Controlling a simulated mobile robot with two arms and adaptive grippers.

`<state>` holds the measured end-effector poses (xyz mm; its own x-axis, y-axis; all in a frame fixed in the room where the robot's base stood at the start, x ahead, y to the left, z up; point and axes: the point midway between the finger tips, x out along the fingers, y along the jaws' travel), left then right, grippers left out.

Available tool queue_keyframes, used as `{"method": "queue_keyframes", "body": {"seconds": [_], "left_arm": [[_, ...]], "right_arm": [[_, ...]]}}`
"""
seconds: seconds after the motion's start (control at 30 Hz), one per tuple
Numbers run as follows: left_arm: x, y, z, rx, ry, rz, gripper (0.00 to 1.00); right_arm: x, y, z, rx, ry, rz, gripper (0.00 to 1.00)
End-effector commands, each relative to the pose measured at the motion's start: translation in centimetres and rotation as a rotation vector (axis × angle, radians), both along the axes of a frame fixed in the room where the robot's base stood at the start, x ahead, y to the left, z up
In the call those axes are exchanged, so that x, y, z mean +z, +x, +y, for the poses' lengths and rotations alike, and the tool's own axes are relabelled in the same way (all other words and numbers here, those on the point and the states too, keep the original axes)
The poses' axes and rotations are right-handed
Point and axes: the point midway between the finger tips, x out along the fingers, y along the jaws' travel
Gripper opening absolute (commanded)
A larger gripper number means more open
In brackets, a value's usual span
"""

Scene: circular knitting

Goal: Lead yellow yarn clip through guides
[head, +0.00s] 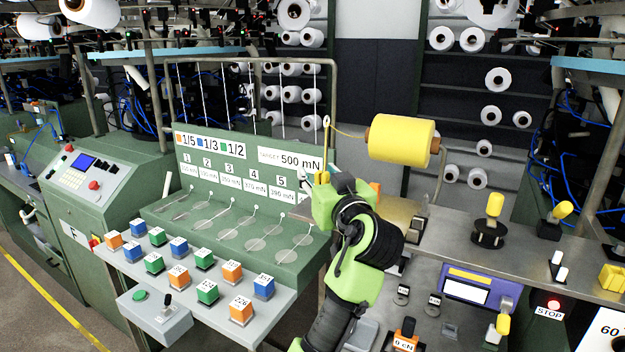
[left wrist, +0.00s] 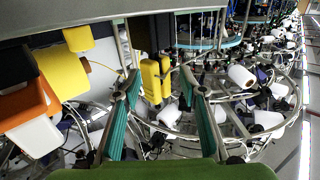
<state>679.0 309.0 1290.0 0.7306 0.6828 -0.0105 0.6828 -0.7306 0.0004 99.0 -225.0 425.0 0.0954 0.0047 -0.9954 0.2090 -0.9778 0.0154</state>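The yellow yarn package (head: 400,140) lies sideways on its holder above the right bench. A yellow strand runs left from it to a small guide eye (head: 326,121) and on down towards my left gripper. My left gripper (head: 322,180) is at the right end of the green panel. A small yellow clip (head: 323,177) shows at its fingertips. In the left wrist view the yellow clip (left wrist: 155,80) stands between the tips of the two teal fingers, which are apart with a gap visible beside it. The fingers look open. My right gripper is not in view.
The green test panel (head: 240,165) with numbered labels and round discs stands left of my arm. Orange, blue and green cubes (head: 178,275) sit on the shelf before it.

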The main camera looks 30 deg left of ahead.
Motion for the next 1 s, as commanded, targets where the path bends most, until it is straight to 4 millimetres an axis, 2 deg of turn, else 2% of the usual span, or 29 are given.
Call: {"method": "queue_keyframes", "body": {"seconds": [0.1, 0.23, 0.27, 0.37, 0.4, 0.63, 0.87, 1.0], "left_arm": [[0.0, 0.0, -0.2, -0.001, -0.001, -0.001, 0.38], [0.0, 0.0, -0.1, -0.001, -0.001, -0.001, 0.38], [0.0, 0.0, -0.1, -0.001, -0.001, -0.001, 0.33], [0.0, 0.0, -0.1, -0.001, -0.001, -0.001, 0.07], [0.0, 0.0, -0.1, -0.001, -0.001, -0.001, 0.03], [-0.1, 0.0, -0.1, 0.000, -0.001, 0.001, 0.03], [0.2, 0.1, 0.2, 0.000, -0.002, 0.002, 0.03], [1.1, 0.4, 0.8, 0.000, -0.002, 0.001, 0.03]], "right_arm": [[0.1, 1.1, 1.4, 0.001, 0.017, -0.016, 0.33], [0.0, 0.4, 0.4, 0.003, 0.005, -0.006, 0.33], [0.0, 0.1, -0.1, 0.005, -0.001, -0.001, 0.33], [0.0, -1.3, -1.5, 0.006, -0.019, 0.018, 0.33], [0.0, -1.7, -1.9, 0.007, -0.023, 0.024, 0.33], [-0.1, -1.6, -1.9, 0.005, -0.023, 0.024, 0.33], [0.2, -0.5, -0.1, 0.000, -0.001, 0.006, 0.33], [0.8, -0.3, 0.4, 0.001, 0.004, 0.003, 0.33]]}}
